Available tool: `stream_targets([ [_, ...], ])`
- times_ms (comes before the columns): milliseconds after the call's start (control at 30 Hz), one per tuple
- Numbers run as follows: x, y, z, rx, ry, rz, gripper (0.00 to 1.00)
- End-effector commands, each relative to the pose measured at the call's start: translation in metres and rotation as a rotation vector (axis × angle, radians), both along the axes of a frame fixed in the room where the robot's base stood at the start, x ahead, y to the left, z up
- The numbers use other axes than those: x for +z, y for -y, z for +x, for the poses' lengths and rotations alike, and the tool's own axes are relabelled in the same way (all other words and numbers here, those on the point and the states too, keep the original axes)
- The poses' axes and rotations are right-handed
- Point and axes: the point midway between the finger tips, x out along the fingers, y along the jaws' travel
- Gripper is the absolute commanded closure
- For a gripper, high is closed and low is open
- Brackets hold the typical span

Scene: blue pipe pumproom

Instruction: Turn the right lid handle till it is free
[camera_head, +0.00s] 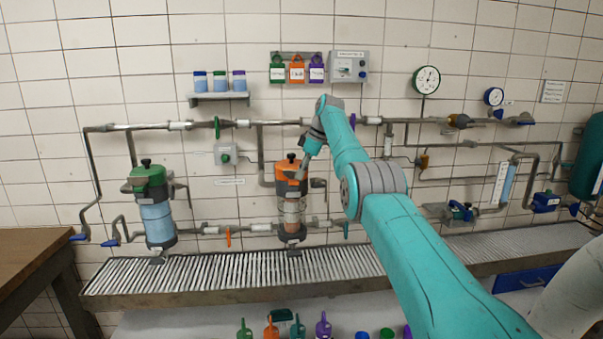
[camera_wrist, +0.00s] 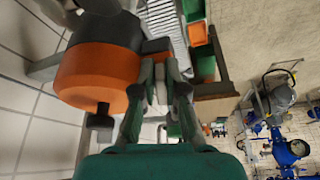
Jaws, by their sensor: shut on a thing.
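The right filter housing has an orange lid (camera_head: 289,188) with a black knob (camera_head: 291,157) on top and a clear body below. In the wrist view the orange lid (camera_wrist: 95,75) fills the left side. My gripper (camera_head: 302,168) is at the upper right side of this lid. Its fingers (camera_wrist: 160,82) are shut on the dark lid handle (camera_wrist: 155,47), which sticks out from the lid's edge. The fingers hide part of the handle. Whether the handle has turned cannot be told.
A left housing with a green lid (camera_head: 148,179) stands apart. Pipes (camera_head: 225,229) run close above and below the housings. A slatted drain (camera_head: 220,274) lies underneath. Tagged locks (camera_head: 297,70) hang on the wall above. A wooden table (camera_head: 35,252) is at left.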

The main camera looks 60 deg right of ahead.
Motion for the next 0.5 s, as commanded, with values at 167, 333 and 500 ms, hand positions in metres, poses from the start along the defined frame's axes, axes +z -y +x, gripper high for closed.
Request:
stream_targets([
  [167, -0.0002, 0.0002, -0.0001, 0.003, 0.000, 0.000, 1.00],
  [333, -0.0002, 0.0003, 0.0000, 0.003, 0.000, 0.000, 1.00],
  [500, -0.0002, 0.0003, 0.0000, 0.002, 0.000, -0.001, 0.71],
])
